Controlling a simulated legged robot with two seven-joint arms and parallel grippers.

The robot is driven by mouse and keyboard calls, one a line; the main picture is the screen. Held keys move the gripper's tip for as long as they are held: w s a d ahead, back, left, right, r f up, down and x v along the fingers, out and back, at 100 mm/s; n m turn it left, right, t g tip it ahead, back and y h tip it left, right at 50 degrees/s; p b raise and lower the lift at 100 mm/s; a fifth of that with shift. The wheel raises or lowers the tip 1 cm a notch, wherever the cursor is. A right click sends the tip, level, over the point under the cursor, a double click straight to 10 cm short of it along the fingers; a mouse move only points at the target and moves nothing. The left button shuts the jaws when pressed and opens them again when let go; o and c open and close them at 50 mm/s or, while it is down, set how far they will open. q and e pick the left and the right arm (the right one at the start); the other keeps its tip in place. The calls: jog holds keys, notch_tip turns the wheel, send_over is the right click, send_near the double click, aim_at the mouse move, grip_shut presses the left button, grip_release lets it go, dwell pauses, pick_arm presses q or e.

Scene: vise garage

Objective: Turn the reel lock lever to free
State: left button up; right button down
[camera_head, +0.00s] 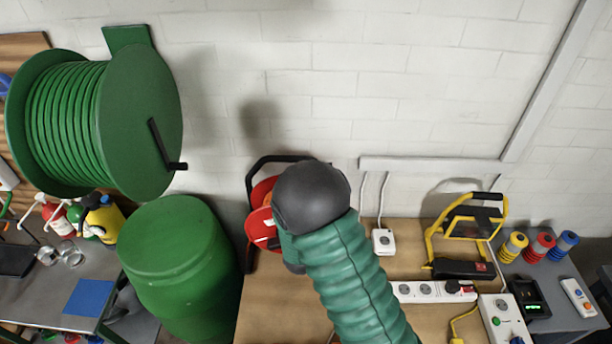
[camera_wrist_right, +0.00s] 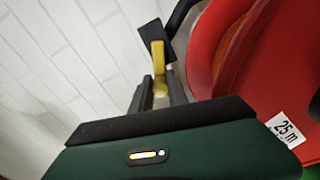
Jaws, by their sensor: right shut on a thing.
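The red cable reel (camera_head: 262,222) stands in its black frame on the wooden bench against the wall, partly hidden by my right arm in the head view. In the right wrist view its red drum (camera_wrist_right: 225,50) fills the right side, with a "25 m" label. A yellow lever (camera_wrist_right: 159,54), with a dark block at its far end, stands beside the drum. My right gripper (camera_wrist_right: 161,88) is shut on the lever, one dark finger on each side. In the head view my dark wrist hides the fingers and lever. My left gripper is not in view.
A large green hose reel (camera_head: 145,120) hangs at the left above a green barrel (camera_head: 180,265). Right of my arm are a white socket box (camera_head: 384,242), a yellow-framed work lamp (camera_head: 465,240) and a white power strip (camera_head: 425,291).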

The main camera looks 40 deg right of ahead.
jog(key=shift+a+f+n, duration=0.1)
jog(key=shift+n, duration=0.4)
jog(key=shift+f, duration=0.15)
jog(key=c, duration=1.4)
grip_release()
jog(key=shift+a, duration=0.1)
jog(key=shift+o, duration=0.5)
jog(key=shift+a, duration=0.1)
